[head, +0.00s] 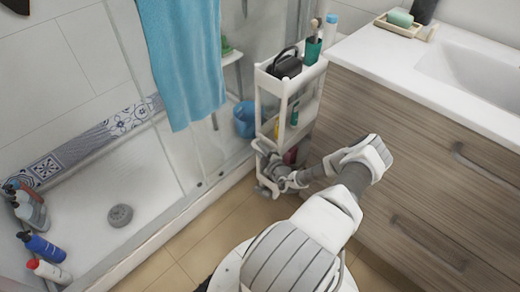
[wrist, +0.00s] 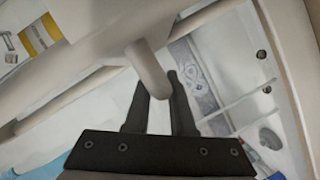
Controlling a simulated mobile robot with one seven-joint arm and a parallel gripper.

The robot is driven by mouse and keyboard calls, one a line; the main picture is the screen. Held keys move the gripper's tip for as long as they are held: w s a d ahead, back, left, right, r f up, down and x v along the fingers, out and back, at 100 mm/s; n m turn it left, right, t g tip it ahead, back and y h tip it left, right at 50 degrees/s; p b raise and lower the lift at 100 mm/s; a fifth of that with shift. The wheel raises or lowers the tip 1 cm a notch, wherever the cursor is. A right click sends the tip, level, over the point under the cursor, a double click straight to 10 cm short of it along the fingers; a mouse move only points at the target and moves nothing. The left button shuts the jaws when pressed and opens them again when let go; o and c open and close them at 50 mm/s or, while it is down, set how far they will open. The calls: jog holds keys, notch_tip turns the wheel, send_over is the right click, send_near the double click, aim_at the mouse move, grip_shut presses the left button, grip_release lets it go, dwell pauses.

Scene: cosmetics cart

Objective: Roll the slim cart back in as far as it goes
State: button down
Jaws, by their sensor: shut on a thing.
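The slim white cart (head: 283,92) stands upright between the shower enclosure and the wooden vanity, its near end toward me. It has several shelves with bottles and a dark basket-like item on top. My gripper (head: 270,160) is at the cart's near end, low down, partly hidden by my own wrist. In the wrist view, the dark fingers of my gripper (wrist: 158,90) are closed about a pale rounded bar of the cart (wrist: 149,70). The cart's pale rails cross the upper part of that view. The far end of the cart is hidden.
The vanity (head: 400,140) with drawer handles stands close on the cart's right. The shower's raised edge (head: 175,210) and glass run along its left. A blue bucket (head: 244,118) is behind the glass. A blue towel (head: 183,60) hangs there. Tiled floor (head: 215,240) is clear in front.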

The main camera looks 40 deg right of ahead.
jog(key=shift+d, duration=0.45)
jog(key=c, duration=0.8)
grip_release()
jog(key=shift+o, duration=0.2)
jog(key=shift+a, duration=0.1)
jog(key=shift+a, duration=0.1)
jog(key=p+v, duration=0.4)
jog(key=v, duration=1.3)
jog(key=shift+s+p, duration=0.2)
jog(key=shift+p, duration=0.2)
